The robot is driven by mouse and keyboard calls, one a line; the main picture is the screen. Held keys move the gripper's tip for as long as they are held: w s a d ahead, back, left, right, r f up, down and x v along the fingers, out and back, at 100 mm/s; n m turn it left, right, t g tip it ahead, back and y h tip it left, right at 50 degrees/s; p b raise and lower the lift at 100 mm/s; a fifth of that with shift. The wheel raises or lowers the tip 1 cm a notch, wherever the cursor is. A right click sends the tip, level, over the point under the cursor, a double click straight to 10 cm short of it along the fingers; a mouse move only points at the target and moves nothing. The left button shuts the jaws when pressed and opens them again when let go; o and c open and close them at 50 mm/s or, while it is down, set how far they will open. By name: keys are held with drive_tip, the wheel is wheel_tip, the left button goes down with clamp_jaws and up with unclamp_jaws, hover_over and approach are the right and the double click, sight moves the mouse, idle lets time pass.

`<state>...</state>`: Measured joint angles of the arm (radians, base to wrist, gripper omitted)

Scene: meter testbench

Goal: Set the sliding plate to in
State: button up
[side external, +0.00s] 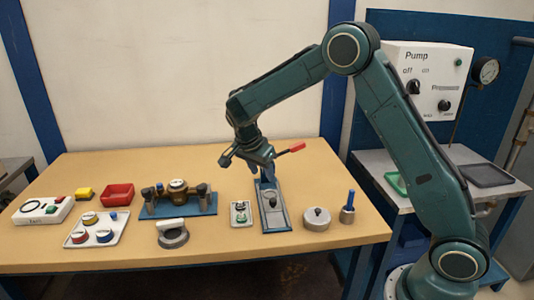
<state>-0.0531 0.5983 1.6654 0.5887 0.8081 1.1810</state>
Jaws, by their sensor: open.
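A narrow blue fixture (285,226) lies on the bench, running from front to back. A grey plate with a dark round knob (272,202) sits on it; this looks like the sliding plate. I cannot tell how far in or out it stands. A red-tipped lever (291,148) sticks out to the right at the fixture's back end. My gripper (258,166) is open above the back end of the fixture, just left of the red lever. It hides part of that end. No held object shows, and I cannot tell if it touches the fixture.
A small grey box with buttons (241,214) stands close left of the fixture. A round metal weight (317,218) and a blue-handled tool (348,207) stand to the right. A blue-based brass meter (178,195) and a grey ring (172,236) are further left.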

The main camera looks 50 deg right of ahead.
sight(273, 200)
drive_tip(key=shift+d+f, duration=0.1)
drive_tip(key=shift+f, duration=0.05)
drive_tip(key=x, duration=1.3)
drive_tip(key=shift+f, duration=0.25)
clamp_jaws()
